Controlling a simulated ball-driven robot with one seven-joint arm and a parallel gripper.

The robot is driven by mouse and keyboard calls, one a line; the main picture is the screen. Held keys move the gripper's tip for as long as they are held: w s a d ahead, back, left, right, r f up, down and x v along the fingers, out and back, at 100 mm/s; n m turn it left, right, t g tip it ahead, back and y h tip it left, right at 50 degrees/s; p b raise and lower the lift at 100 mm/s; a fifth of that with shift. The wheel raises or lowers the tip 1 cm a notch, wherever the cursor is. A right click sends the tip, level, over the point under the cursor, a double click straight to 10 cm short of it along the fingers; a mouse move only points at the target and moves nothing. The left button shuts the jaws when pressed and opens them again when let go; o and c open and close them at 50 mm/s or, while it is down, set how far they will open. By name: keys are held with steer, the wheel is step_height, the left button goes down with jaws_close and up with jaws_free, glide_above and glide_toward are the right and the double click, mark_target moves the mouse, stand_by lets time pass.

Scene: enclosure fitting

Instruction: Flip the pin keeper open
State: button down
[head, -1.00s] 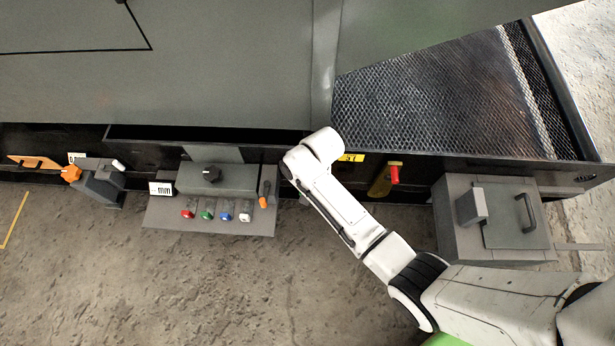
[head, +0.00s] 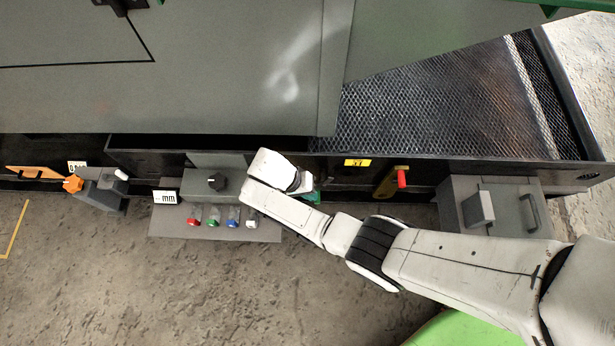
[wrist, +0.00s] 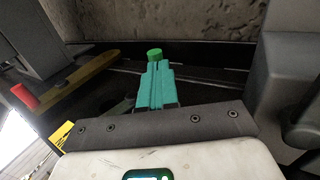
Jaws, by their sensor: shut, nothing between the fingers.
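I cannot tell for sure which part is the pin keeper. A yellow plate (head: 386,184) with a red knob (head: 402,178) is on the dark front rail, right of my arm. In the wrist view, the yellow plate (wrist: 88,80) and red knob (wrist: 25,95) are at the left. My gripper (head: 314,197) shows as a bit of teal beside my white wrist, left of the yellow plate and apart from it. In the wrist view, my teal gripper (wrist: 156,72) has its fingers together and holds nothing. A green round shape (wrist: 154,54) shows at its tips; what it is is unclear.
Left of my arm is a grey control box (head: 207,186) with a black knob and coloured buttons. A grey box with a handle (head: 500,208) stands at the right. An orange knob (head: 73,184) is far left. The concrete floor (head: 150,290) in front is clear.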

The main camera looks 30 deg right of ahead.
steer(key=shift+x, duration=0.8)
stand_by(0.4)
steer(key=shift+a, duration=0.1)
